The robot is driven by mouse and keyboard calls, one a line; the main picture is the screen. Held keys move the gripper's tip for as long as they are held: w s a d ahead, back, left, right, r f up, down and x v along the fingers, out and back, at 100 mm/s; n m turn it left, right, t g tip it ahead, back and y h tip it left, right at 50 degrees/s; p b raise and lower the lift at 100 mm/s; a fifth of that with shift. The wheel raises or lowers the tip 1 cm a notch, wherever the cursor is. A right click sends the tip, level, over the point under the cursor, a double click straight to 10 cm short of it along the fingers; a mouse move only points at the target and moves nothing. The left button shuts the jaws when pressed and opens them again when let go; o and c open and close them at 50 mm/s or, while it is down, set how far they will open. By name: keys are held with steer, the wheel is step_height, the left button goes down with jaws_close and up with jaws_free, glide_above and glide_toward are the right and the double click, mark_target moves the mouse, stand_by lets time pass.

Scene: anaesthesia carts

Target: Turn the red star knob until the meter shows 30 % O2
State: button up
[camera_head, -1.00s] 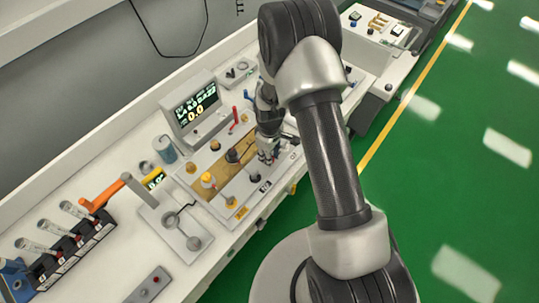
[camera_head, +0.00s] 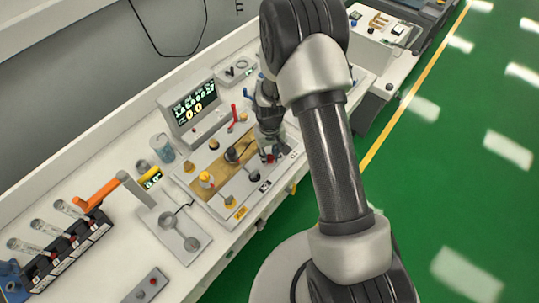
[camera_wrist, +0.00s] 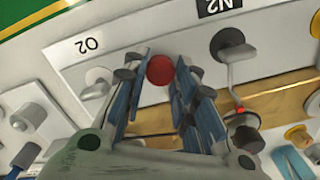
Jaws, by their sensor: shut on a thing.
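The red knob (camera_wrist: 160,69) is round in the wrist view, below the O2 label (camera_wrist: 88,45) on a pale panel. My gripper (camera_wrist: 157,74) is shut on it, with a blue-sided finger on each side. In the head view my gripper (camera_head: 270,150) points down at the right part of the panel and largely hides the knob. The meter (camera_head: 195,105) is a grey box with a dark screen behind the panel. Its lower yellow line looks like 0.0; the upper line is too small to read surely.
Beside the knob is a grey lever valve (camera_wrist: 228,45) under the N2 label (camera_wrist: 219,5). A red lever (camera_head: 234,114) stands near the meter. A yellow knob (camera_head: 206,179) is on the panel's left. An orange handle (camera_head: 98,194) lies farther left. Green floor is clear at right.

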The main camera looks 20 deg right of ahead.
mark_target(270, 157)
steer(key=m+b, duration=0.1)
steer(key=m, duration=0.4)
steer(key=shift+m, duration=0.3)
stand_by(0.4)
steer(key=o, duration=1.1)
steer(key=shift+c, duration=0.2)
steer(key=shift+r, duration=0.1)
step_height(270, 157, up, 12)
